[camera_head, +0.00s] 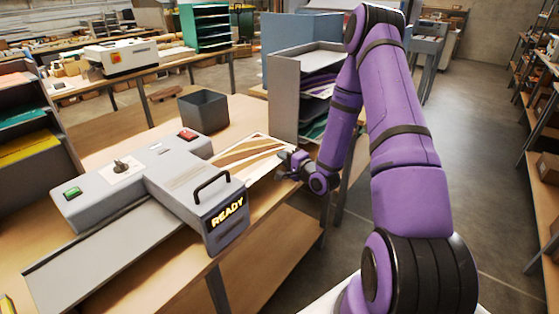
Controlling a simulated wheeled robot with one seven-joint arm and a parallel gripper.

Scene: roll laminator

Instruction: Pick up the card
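A flat piece with brown and pale stripes (248,152), which looks like the card, lies on the table behind the grey laminator. The laminator (150,178) has a green button, a red button, a dial and a black handle above a panel reading "READY". My gripper (284,163) is low at the right end of the striped piece, at or very near its edge. Its fingers are small and dark here, so I cannot tell if they are open, or touch or hold the piece. The laminator body hides the near left part of the piece.
A dark open bin (204,110) stands behind the laminator. A grey shelf unit (286,100) with coloured sheets stands just behind my gripper. A sloping grey tray (105,255) runs along the laminator's front. Shelving (540,110) lines the right; the floor between is clear.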

